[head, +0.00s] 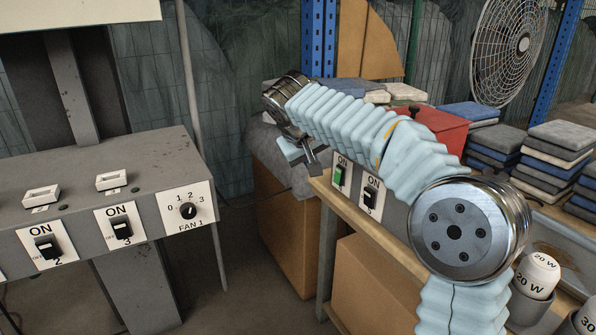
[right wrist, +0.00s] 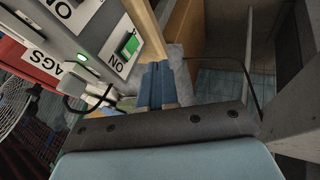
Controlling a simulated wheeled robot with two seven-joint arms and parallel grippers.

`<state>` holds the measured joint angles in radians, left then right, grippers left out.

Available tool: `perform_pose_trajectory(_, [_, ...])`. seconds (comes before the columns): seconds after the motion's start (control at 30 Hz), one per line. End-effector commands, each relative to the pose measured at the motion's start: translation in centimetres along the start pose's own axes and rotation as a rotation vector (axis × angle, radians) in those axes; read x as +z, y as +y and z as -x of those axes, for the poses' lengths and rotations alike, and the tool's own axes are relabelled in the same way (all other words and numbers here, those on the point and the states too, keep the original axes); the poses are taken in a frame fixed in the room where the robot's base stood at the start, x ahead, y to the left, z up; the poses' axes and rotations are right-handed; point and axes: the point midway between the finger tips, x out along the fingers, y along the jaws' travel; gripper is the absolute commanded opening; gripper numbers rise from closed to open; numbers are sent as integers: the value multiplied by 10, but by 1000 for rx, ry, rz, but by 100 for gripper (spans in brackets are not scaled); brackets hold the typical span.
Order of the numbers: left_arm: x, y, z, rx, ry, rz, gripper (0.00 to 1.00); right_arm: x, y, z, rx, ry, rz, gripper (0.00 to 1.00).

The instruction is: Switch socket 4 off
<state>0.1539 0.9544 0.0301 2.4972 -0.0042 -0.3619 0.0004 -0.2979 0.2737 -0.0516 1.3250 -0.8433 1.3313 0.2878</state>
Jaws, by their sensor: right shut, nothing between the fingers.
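A rocker switch with a lit green face (head: 339,177) sits under an ON label on the grey panel, just left of the black switch marked 5 (head: 370,197). Its own number cannot be read. In the right wrist view the green switch (right wrist: 130,44) is up and left of the fingers, on its white plate. My right gripper (head: 314,166) is at the left end of that panel, close to the green switch and apart from it in the wrist view. Its blue fingers (right wrist: 158,86) are together and empty. My left gripper is not in view.
Another grey panel (head: 100,185) at left has switches 2 (head: 46,247) and 3 (head: 121,229) and a FAN 1 knob (head: 188,211). A red box (head: 437,125) and folded cloth stacks (head: 552,160) are behind my arm. A small green lamp glows (right wrist: 82,58).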

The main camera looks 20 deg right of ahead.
Motion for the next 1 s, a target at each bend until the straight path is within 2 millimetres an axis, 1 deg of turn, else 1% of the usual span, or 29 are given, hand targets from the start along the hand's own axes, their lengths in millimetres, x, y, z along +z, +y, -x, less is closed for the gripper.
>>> perform_pose_trajectory(0.03, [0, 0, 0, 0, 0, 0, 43, 0, 7, 6, 11, 3, -13, 0])
perform_pose_trajectory(0.17, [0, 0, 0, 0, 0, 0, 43, 1, 12, 10, 20, 0, -22, 0])
perform_pose_trajectory(0.4, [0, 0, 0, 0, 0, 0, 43, 1, 10, 9, 18, -1, -20, 0])
perform_pose_trajectory(0.53, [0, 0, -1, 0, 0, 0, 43, 1, 10, 1, 18, -1, -19, 0])
perform_pose_trajectory(0.67, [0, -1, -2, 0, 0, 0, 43, 2, 10, -20, 18, -4, -18, 0])
perform_pose_trajectory(1.0, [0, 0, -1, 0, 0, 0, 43, 2, 12, -91, 18, -4, -18, 0])
